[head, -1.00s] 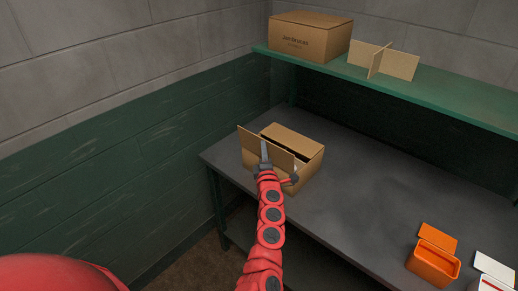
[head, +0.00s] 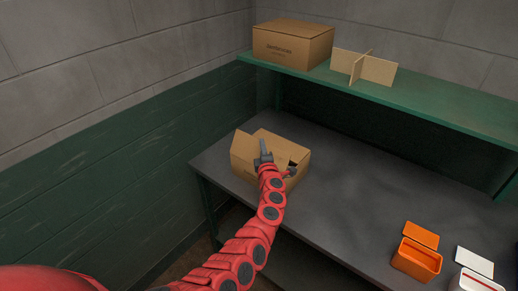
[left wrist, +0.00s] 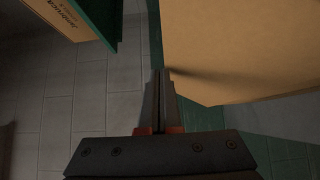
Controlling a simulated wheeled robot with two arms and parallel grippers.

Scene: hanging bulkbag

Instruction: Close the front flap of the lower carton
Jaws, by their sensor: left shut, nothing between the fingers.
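The lower carton (head: 299,154) is a brown cardboard box on the grey table near the left wall. Its front flap (head: 243,149) stands up along the near side, leaning towards the opening; a dark gap shows at the right end. My left gripper (head: 263,143) is shut and empty, with its fingers up against or just in front of the flap; whether they touch cannot be told. In the left wrist view the shut fingertips (left wrist: 160,73) are beside a large cardboard panel (left wrist: 240,45), which fills the upper right. My right gripper is not in view.
A closed carton (head: 292,43) and a cardboard divider (head: 375,70) stand on the green shelf (head: 430,103) above the table. An orange open box (head: 416,260) and a white one (head: 474,262) sit at the right. The middle of the table (head: 365,185) is clear.

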